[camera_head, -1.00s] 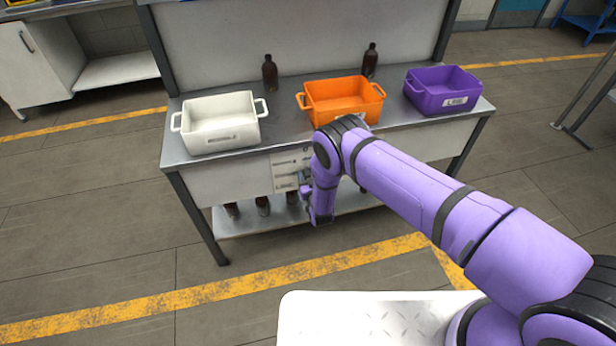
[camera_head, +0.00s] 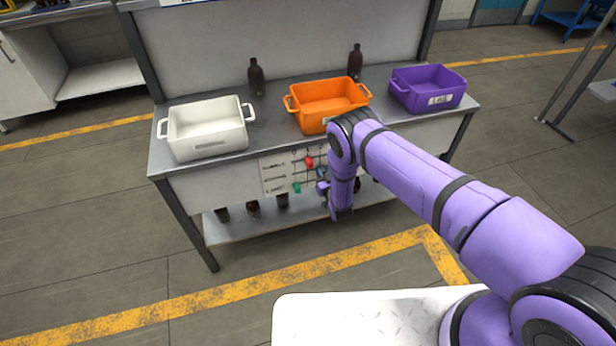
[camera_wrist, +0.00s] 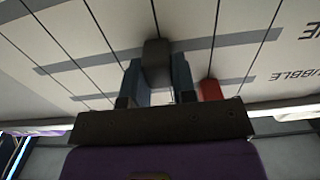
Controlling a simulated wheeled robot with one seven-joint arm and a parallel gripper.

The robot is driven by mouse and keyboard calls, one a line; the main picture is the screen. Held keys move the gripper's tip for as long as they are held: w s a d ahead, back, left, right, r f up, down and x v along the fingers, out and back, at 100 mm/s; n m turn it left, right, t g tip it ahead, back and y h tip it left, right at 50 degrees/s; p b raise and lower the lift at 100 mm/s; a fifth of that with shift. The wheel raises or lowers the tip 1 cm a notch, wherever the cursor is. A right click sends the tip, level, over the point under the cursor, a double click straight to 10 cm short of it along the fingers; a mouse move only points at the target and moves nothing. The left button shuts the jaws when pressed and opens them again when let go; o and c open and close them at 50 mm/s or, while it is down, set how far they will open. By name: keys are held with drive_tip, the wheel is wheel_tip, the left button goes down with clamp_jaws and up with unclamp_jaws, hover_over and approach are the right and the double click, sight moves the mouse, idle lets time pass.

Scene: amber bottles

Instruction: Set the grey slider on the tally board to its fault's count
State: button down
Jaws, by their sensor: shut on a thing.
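The tally board (camera_head: 272,176) is on the front of the bench, with labels at its left and sliders on rows. My gripper (camera_head: 324,188) is at the board's right part, hiding some of it. In the wrist view my gripper (camera_wrist: 157,82) is shut on the grey slider (camera_wrist: 157,60), one finger on each side. The slider sits on a grey track at a black cross line. A red slider (camera_wrist: 211,90) is on the neighbouring track, closer to the labels; it also shows in the head view (camera_head: 309,162). A green slider (camera_head: 297,187) is lower on the board.
White (camera_head: 207,141), orange (camera_head: 327,118) and purple (camera_head: 428,100) bins stand on the bench (camera_head: 265,125). Two amber bottles, left (camera_head: 256,77) and right (camera_head: 355,62), stand behind them. Several more bottles are on the lower shelf (camera_head: 235,233). The floor in front is clear.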

drive_tip(key=shift+w+d, duration=0.2)
drive_tip(key=shift+d, duration=0.55)
drive_tip(key=shift+w+d, duration=0.25)
drive_tip(key=shift+d, duration=0.5)
drive_tip(key=shift+w+d, duration=0.2)
drive_tip(key=shift+d, duration=0.55)
drive_tip(key=c, duration=0.9)
unclamp_jaws()
drive_tip(key=shift+s, duration=0.15)
drive_tip(key=v, duration=1)
drive_tip(key=shift+s+d, duration=0.1)
drive_tip(key=shift+s, duration=0.15)
drive_tip(key=shift+s, duration=0.1)
